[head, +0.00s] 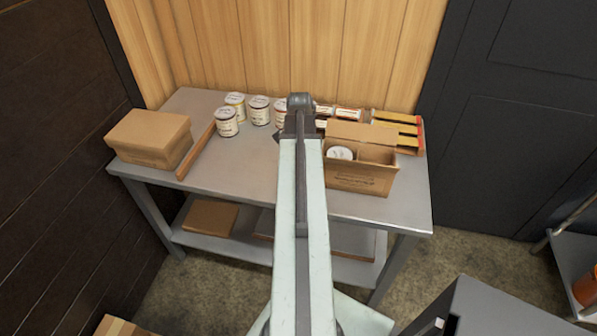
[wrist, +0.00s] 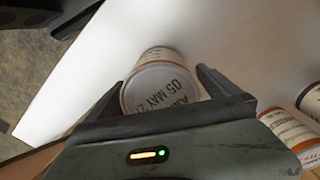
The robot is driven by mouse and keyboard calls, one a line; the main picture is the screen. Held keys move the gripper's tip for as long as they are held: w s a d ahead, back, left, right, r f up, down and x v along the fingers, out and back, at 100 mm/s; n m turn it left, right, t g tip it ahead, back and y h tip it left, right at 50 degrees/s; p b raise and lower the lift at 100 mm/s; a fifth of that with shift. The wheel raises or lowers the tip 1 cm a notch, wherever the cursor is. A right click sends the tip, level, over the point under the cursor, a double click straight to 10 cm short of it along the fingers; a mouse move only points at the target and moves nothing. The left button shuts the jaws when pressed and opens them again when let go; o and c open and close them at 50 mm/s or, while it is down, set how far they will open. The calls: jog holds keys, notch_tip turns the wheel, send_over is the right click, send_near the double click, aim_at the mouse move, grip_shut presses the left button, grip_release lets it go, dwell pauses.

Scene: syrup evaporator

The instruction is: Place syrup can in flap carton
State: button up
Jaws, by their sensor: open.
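In the wrist view, a syrup can (wrist: 160,88) with a printed date on its pale lid lies between the two fingers of my open gripper (wrist: 160,80). I cannot tell whether either finger touches it. In the head view my arm hides the fingers and the can between them. The open flap carton (head: 360,179) stands on the right of the metal table, its back flap (head: 362,133) raised. One can (head: 341,153) sits in its left compartment, and the right compartment looks empty.
Several white cans (head: 227,122) stand at the back left of the table (head: 250,170). A closed carton (head: 150,138) and a wooden strip (head: 196,150) are at left. A yellow-and-dark rack (head: 400,128) stands behind the flap carton. More cans (wrist: 288,129) show right in the wrist view.

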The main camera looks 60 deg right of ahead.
jog(key=shift+r, duration=0.1)
jog(key=c, duration=2.1)
jog(key=shift+c, duration=0.2)
